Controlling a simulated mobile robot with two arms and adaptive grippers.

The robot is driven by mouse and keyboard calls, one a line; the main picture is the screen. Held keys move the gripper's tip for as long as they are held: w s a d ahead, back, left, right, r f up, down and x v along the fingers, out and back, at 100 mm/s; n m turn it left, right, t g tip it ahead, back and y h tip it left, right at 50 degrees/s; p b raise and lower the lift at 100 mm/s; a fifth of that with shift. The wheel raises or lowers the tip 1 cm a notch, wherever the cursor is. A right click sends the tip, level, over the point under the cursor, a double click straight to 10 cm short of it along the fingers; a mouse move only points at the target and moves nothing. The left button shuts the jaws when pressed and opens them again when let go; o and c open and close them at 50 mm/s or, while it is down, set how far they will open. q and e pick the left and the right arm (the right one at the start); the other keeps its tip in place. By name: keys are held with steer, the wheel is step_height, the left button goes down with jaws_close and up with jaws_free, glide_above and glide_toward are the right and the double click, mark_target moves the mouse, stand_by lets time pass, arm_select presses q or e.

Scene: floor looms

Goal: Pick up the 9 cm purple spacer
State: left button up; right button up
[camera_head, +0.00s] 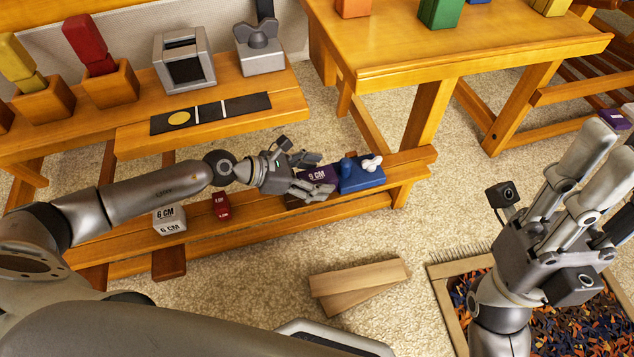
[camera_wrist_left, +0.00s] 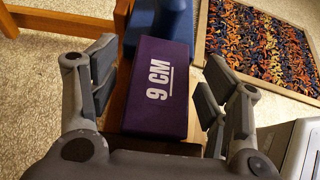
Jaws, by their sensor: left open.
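The purple spacer marked "9 CM" (camera_head: 319,175) lies on the low wooden bench beam, next to a blue block. In the left wrist view the purple spacer (camera_wrist_left: 158,85) sits label up between my two fingers. My left gripper (camera_head: 314,176) is open around it. In the left wrist view the fingers of my left gripper (camera_wrist_left: 158,88) stand on either side with visible gaps, so I see no grip. My right gripper (camera_head: 603,150) is at the right side, away from the spacer; its finger opening is unclear from this angle.
The blue block (camera_head: 361,176) with a white knob touches or nearly touches the spacer's far end. A white "6 CM" block (camera_head: 170,218) and a small red block (camera_head: 221,205) lie left along the beam. Wooden slats (camera_head: 358,286) and a framed woven piece (camera_head: 545,315) are on the floor.

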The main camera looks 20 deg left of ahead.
arm_select(q)
steer(key=shift+d, duration=0.15)
steer(key=c, duration=1.2)
steer(key=shift+w, duration=0.1)
steer(key=shift+c, duration=0.2)
